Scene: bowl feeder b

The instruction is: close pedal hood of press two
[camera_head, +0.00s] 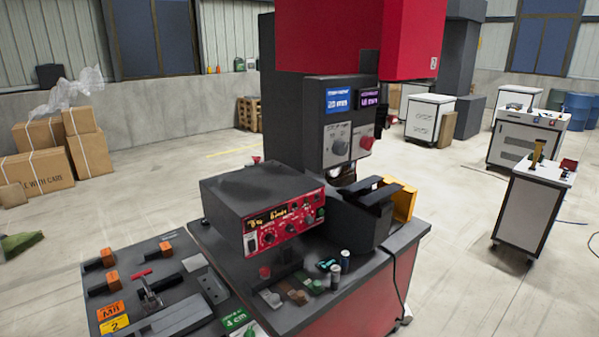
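A large press with a red upper body (410,35) and a dark grey control panel (340,120) stands in the middle. Its panel has a blue display, a purple display, a dark knob and a red button. I cannot make out a pedal or a pedal hood for certain. A yellow-orange part (405,203) stands on the bench at the press's right side, partly behind a dark open-topped part (360,212); I cannot tell what it is. A yellow label reading 2 (115,325) lies at the lower left. Neither of my grippers shows.
A dark control box with a red front (285,222) sits on the red-sided bench (345,310). A dark panel with orange handles (165,249) fills the lower left. Cardboard boxes (40,170) stand at far left, white cabinets (530,205) at right. The floor between is mostly clear.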

